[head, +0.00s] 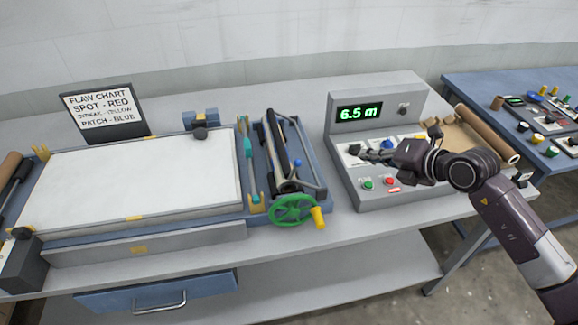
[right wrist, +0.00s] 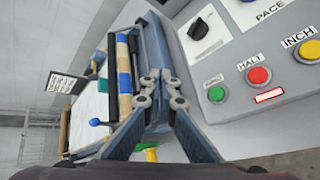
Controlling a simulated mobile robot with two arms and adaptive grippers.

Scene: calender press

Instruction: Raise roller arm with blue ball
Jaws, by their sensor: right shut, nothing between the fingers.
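The blue ball (head: 298,162) is small and sits beside the dark roller (head: 276,146) in the roller frame, right of the white sheet. A blue ball on a dark stalk also shows in the right wrist view (right wrist: 95,122), left of my fingers. My right gripper (head: 362,153) is over the control console, to the right of the ball and apart from it. In the right wrist view its fingers (right wrist: 160,88) meet at the tips, shut and empty. My left gripper is not in view.
A green handwheel (head: 292,210) with a yellow grip stands at the frame's front. The grey console (head: 405,92) reads 6.5 m and has buttons under my right arm. A brown roll (head: 487,134) lies to its right. The table's front edge (head: 395,225) is clear.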

